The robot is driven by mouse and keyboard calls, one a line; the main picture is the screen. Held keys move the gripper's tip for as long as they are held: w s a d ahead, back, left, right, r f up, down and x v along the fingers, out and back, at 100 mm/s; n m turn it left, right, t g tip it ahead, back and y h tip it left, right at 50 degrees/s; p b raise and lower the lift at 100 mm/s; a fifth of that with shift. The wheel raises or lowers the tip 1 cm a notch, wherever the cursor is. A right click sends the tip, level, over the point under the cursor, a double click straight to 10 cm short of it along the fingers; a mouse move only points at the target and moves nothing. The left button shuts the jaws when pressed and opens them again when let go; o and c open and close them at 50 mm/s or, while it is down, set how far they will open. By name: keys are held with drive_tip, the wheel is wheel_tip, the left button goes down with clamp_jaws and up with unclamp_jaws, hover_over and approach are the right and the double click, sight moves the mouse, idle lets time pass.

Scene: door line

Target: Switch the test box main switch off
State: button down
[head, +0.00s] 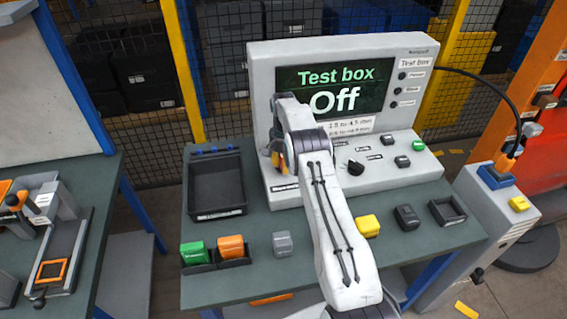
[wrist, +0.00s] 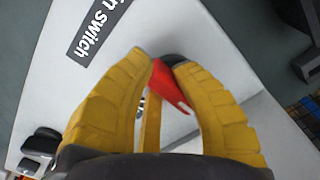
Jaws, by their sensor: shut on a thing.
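The test box (head: 262,70) stands at the back of the bench, and its screen (head: 338,90) reads "Test box Off". My gripper (head: 279,168) is at the left part of the box's sloped panel. In the wrist view, my gripper's yellow fingers (wrist: 160,58) are closed around the red main switch (wrist: 172,86), with a dark part between the tips. A black label (wrist: 98,32) ending in "Switch" is beside it. In the head view my arm hides the main switch.
A black knob (head: 356,168) and a green button (head: 418,145) are farther right on the panel. An empty black tray (head: 217,212) lies left of the box. Green (head: 193,252) and orange (head: 230,246) blocks, and a yellow block (head: 367,226), sit along the front.

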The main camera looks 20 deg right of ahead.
drive_tip(key=shift+w+d+r+n+b, duration=0.2)
drive_tip(key=shift+w+n+b, duration=0.15)
drive_tip(key=shift+w, duration=0.1)
drive_tip(key=shift+n+b, duration=0.75)
drive_tip(key=n, duration=0.3)
drive_tip(key=shift+d+r, duration=0.15)
drive_tip(key=shift+d, duration=0.05)
drive_tip(key=shift+w+n, duration=0.1)
drive_tip(key=shift+n, duration=0.6)
drive_tip(key=c, duration=1.4)
unclamp_jaws()
drive_tip(key=shift+f, duration=0.2)
drive_tip(key=o, duration=0.3)
drive_tip(key=shift+w+f, duration=0.1)
drive_tip(key=shift+f, duration=0.05)
drive_tip(key=shift+o, duration=1.1)
